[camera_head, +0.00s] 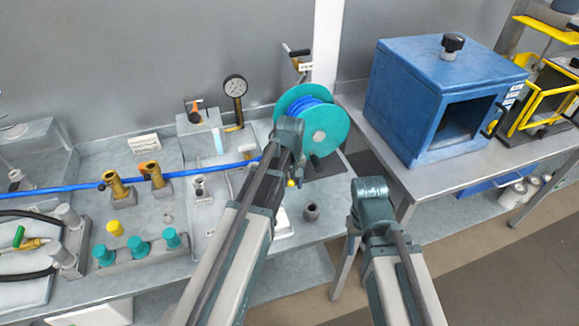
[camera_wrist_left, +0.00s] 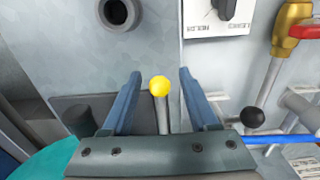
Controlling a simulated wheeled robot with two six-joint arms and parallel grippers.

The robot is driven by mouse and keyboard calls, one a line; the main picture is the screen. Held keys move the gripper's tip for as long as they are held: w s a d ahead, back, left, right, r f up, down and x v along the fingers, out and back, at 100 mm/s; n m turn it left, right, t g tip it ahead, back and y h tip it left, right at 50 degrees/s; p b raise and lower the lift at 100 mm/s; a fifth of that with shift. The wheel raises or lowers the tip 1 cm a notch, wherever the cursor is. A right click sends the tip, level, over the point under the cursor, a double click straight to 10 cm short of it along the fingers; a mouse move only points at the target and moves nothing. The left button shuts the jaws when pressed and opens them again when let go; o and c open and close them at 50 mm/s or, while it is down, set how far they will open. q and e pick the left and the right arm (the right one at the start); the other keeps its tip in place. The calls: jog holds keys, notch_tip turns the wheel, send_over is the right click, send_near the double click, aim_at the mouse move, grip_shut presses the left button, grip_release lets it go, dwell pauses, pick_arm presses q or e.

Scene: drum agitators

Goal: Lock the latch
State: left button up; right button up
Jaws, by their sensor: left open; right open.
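A latch lever with a round yellow knob (camera_head: 291,183) stands beside the teal reel (camera_head: 318,136) that carries blue hose. In the left wrist view the yellow knob (camera_wrist_left: 160,86) sits on a short grey rod, between the two fingers of my left gripper (camera_wrist_left: 157,76). The fingers are open, with a gap on either side of the knob. In the head view my left gripper (camera_head: 296,172) is mostly hidden behind its own arm. My right gripper (camera_head: 370,192) is at the table's right edge, away from the latch; its fingers are hidden.
A blue box (camera_head: 440,100) stands on the right table. A pressure gauge (camera_head: 235,87) stands behind the reel's left side. A blue hose (camera_head: 215,170) runs left across the bench. A small dark cup (camera_head: 311,212) and a switch plate (camera_wrist_left: 217,17) lie near the latch.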

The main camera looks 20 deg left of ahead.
pick_arm(q)
notch_tip(320, 180, up, 9)
jog(key=p, duration=0.9)
jog(key=shift+r, duration=0.1)
jog(key=s+d+f+m+b, duration=0.1)
jog(key=s+d+m, duration=0.4)
jog(key=s, duration=0.3)
jog(key=s+d+f+m+y+b, duration=0.1)
jog(key=s+d+m, duration=0.4)
jog(key=s+d, duration=0.1)
jog(key=shift+s+d+f+m, duration=0.2)
jog(key=shift+s+f+m, duration=0.1)
jog(key=shift+s, duration=0.55)
